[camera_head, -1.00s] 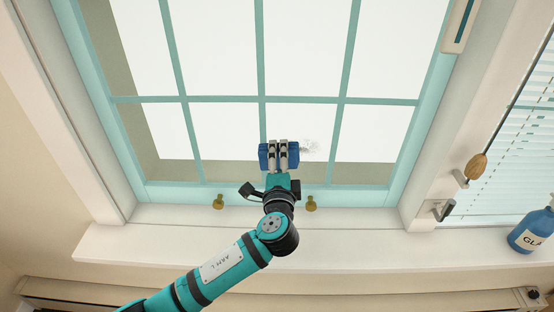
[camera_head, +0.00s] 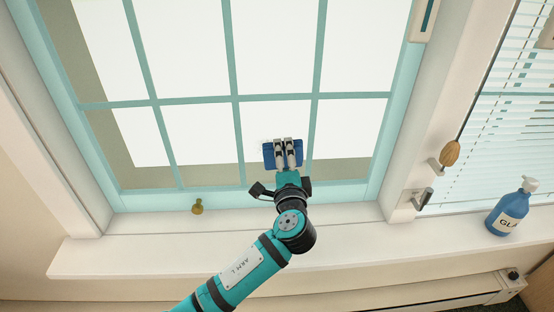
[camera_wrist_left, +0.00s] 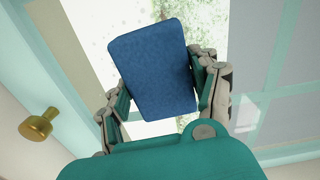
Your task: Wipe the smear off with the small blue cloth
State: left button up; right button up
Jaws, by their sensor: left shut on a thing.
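My left gripper (camera_head: 285,152) is shut on the small blue cloth (camera_head: 269,155), a flat blue pad held up in front of a lower window pane. The cloth also shows in the left wrist view (camera_wrist_left: 152,70), upright and slightly tilted between the fingers. The smear shows as grey-green specks (camera_wrist_left: 118,24) on the glass in the left wrist view, above and to the left of the cloth. In the head view the cloth and gripper hide most of it. I cannot tell whether the cloth touches the glass. My right gripper is not in view.
Teal bars (camera_head: 237,130) divide the window into panes. A blue spray bottle (camera_head: 507,212) stands on the white sill (camera_head: 150,252) at right, near a blind (camera_head: 510,110) and a wooden tassel (camera_head: 449,153).

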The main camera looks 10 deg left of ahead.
aim_at(300, 159)
pick_arm(q)
jog(key=shift+w+d+b, duration=0.2)
jog(key=shift+d, duration=0.4)
jog(key=shift+w+d+b, duration=0.15)
jog(key=shift+d+b, duration=0.05)
jog(key=shift+d, duration=0.35)
jog(key=shift+w+d, duration=0.2)
jog(key=shift+d, duration=0.5)
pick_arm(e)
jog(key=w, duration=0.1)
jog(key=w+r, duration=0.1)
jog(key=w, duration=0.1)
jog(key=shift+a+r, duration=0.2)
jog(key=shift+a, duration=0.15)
pick_arm(q)
jog(key=shift+a, duration=0.1)
